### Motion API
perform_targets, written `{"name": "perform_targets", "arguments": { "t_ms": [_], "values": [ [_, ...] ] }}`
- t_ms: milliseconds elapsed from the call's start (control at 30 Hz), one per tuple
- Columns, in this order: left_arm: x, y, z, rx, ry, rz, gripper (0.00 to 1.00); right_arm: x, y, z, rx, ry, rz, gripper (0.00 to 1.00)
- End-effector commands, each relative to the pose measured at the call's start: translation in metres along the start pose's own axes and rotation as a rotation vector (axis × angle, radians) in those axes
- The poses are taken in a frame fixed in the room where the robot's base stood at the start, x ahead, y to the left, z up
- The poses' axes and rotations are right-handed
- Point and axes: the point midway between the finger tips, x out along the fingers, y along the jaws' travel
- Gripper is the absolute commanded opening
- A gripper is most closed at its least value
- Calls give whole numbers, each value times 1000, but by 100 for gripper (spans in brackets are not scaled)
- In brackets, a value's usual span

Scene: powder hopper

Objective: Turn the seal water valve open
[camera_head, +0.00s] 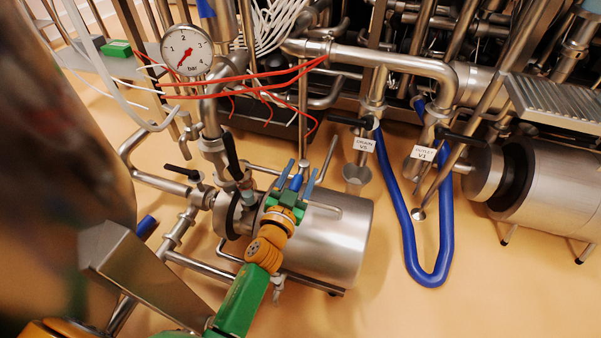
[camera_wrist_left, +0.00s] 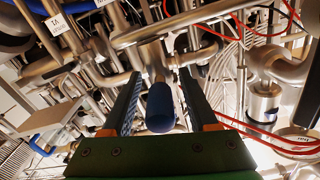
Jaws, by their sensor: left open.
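My left gripper (camera_head: 297,170) is open over the steel pump drum, with its two fingers pointing up and away in the head view. A blue-capped handle (camera_head: 296,183) sits between the fingers. In the left wrist view the blue handle (camera_wrist_left: 160,107) stands end-on between the open fingers (camera_wrist_left: 157,95), with a gap visible on both sides. I see no label naming the seal water valve, so I cannot tell for sure that this handle belongs to it. My right gripper is not in view.
The steel drum (camera_head: 335,240) lies under my left gripper. A black lever (camera_head: 232,157) and a pressure gauge (camera_head: 187,50) stand to its upper left. Red wires (camera_head: 245,77) cross above. A blue hose (camera_head: 445,235) loops at right, beside valves labelled drain (camera_head: 364,145) and outlet (camera_head: 423,153).

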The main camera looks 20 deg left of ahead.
Motion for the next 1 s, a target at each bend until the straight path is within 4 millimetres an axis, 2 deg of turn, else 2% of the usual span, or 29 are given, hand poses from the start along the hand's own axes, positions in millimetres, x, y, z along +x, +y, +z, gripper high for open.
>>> {"name": "perform_targets", "arguments": {
  "t_ms": [33,233,267,1000],
  "values": [
    [0,0,0,0,0,0,57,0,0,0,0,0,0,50],
    [0,0,0,0,0,0,3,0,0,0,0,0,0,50],
    [0,0,0,0,0,0,0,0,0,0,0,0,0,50],
    [0,0,0,2,0,-1,0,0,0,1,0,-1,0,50]
  ]
}}
